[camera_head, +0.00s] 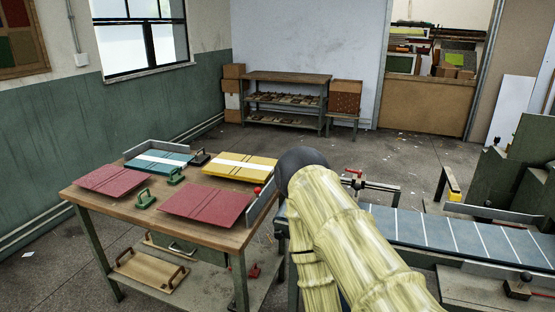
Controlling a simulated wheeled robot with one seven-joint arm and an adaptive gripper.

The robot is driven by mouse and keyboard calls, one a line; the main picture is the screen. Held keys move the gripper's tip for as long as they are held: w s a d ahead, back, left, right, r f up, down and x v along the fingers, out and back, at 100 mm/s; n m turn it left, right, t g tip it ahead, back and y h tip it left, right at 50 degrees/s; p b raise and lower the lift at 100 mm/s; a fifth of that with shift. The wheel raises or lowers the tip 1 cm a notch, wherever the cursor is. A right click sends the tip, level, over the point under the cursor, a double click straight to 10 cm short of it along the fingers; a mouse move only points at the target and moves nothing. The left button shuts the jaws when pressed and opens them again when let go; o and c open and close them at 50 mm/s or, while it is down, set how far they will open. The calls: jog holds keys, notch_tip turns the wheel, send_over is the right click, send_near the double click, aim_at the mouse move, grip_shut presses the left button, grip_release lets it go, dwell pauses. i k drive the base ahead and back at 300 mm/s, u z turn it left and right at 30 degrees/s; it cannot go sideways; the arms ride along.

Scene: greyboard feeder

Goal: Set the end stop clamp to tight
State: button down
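A small clamp-like fitting with a red handle (354,172) sits on a metal bar just right of my arm, at the far left end of the blue feeder bed (420,228). It may be the end stop clamp; it is too small to tell whether it is tight or loose. My arm in its pale yellow sleeve rises through the middle of the view and ends in a dark rounded part beside this fitting. My gripper's fingers do not show, and the arm hides part of the bar and the bed's left end.
A wooden-topped table (222,238) at left carries red boards (205,205), a teal board (158,161), a yellow board (240,166) and green clamps (145,199). A black-knobbed block (518,288) is at lower right. Open floor lies toward the back shelf (287,77).

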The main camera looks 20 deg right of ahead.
aim_at(360, 172)
jog(key=u, duration=1.45)
jog(key=k, duration=1.4)
jog(key=z, duration=1.65)
jog(key=i, duration=0.5)
jog(key=u, duration=0.05)
